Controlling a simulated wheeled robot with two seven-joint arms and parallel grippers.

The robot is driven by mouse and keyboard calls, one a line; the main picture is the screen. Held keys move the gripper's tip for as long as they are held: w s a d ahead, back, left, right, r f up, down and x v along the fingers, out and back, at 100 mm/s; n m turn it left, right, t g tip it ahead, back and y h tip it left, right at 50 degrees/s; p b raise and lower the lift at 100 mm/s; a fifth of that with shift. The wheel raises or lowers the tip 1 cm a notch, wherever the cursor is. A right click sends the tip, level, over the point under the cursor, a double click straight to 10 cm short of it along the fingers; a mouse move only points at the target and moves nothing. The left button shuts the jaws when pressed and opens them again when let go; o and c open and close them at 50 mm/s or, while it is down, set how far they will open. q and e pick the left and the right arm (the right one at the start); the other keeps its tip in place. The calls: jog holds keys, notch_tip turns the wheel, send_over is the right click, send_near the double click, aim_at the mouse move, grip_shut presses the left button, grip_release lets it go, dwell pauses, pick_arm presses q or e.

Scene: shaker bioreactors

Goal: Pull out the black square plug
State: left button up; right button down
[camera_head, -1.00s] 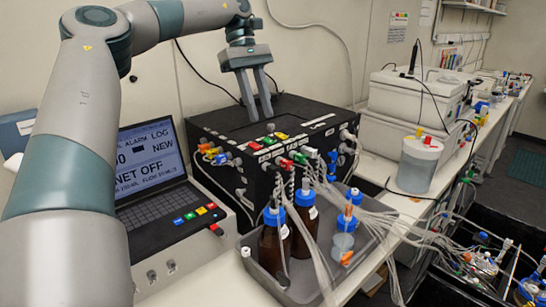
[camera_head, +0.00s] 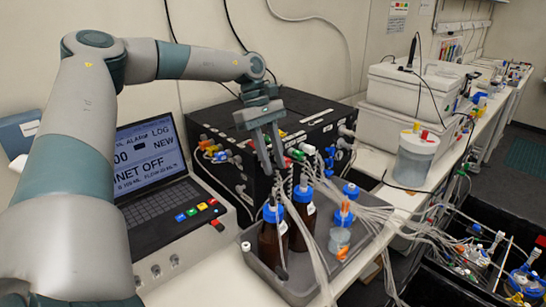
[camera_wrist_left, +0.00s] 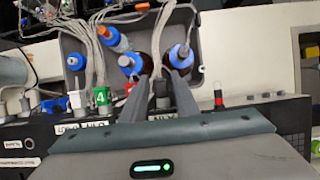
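The black box (camera_head: 222,118) stands on the bench with coloured plugs and tubes in its front face. I cannot pick out the black square plug for certain; dark parts on the dark face blend together, and my gripper covers some of it. In the left wrist view the fingers (camera_wrist_left: 161,76) are also apart, over the box's front edge, between a green plug (camera_wrist_left: 101,97) and a dark plug with a red band (camera_wrist_left: 218,98). My right gripper is not in view.
A grey tray (camera_head: 262,281) with brown blue-capped bottles (camera_head: 273,240) stands just below the gripper. Many clear tubes (camera_head: 375,215) run right from the box. A laptop-like controller (camera_head: 158,205) is at left, white bins (camera_head: 405,125) at right.

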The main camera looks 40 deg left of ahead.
pick_arm(q)
jog(key=shift+d+f, duration=0.1)
jog(key=shift+f, duration=0.05)
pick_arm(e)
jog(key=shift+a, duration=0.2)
pick_arm(q)
grip_shut()
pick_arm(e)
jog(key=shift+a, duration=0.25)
pick_arm(q)
jog(key=shift+d+f, duration=0.1)
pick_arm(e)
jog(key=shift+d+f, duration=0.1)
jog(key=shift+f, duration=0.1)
pick_arm(q)
jog(key=shift+d+b, duration=0.5)
jog(key=shift+b, duration=0.2)
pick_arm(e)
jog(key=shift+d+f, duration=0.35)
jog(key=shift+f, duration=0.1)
pick_arm(q)
jog(key=shift+s+d, duration=0.1)
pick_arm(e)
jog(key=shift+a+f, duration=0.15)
